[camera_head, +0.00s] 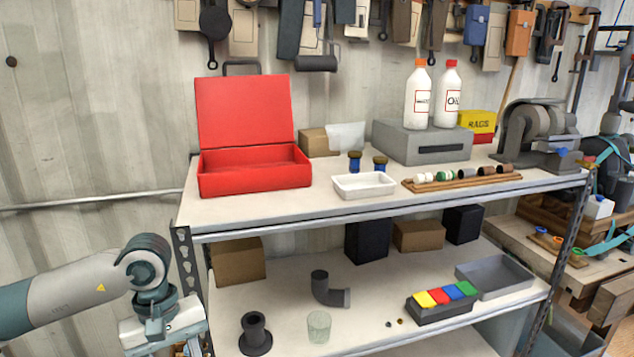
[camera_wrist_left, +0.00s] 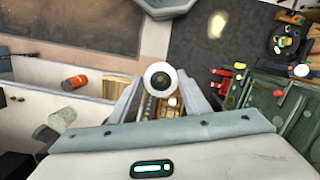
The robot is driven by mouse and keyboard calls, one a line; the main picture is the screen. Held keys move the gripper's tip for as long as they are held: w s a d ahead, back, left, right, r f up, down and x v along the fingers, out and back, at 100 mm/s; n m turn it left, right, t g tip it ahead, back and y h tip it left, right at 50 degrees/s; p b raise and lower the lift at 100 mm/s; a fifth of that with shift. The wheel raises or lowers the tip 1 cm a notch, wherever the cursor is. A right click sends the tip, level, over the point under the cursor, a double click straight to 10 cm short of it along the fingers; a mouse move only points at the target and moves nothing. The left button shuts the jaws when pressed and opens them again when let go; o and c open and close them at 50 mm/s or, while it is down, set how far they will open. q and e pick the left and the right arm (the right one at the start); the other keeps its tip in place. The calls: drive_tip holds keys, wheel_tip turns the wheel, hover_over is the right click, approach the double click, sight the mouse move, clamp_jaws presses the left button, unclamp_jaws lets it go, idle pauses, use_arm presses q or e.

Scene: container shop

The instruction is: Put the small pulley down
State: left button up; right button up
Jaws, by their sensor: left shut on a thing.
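The small pulley (camera_wrist_left: 160,79), a whitish round piece with a dark centre, shows between the two fingers of my left gripper (camera_wrist_left: 160,92) in the left wrist view. The gripper is shut on it. In the head view my left gripper (camera_head: 163,325) hangs at the lower left, beside the left post of the shelf unit. Its fingertips and the pulley cannot be made out there. My right gripper is in neither view.
The upper shelf (camera_head: 265,213) bears an open red toolbox (camera_head: 255,180), a white tray (camera_head: 364,185) and a wooden rack (camera_head: 462,180). The lower shelf (camera_head: 285,300) bears a dark flanged pipe (camera_head: 255,335), an elbow pipe (camera_head: 328,290), a glass (camera_head: 319,326) and a grey tray (camera_head: 495,276).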

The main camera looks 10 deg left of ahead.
use_arm(q)
drive_tip(key=w+d+f+m+y, duration=0.1)
drive_tip(key=w+d+m, duration=0.1)
drive_tip(key=d+m, duration=0.7)
drive_tip(key=shift+d+f+g, duration=0.3)
drive_tip(key=shift+d, duration=1.5)
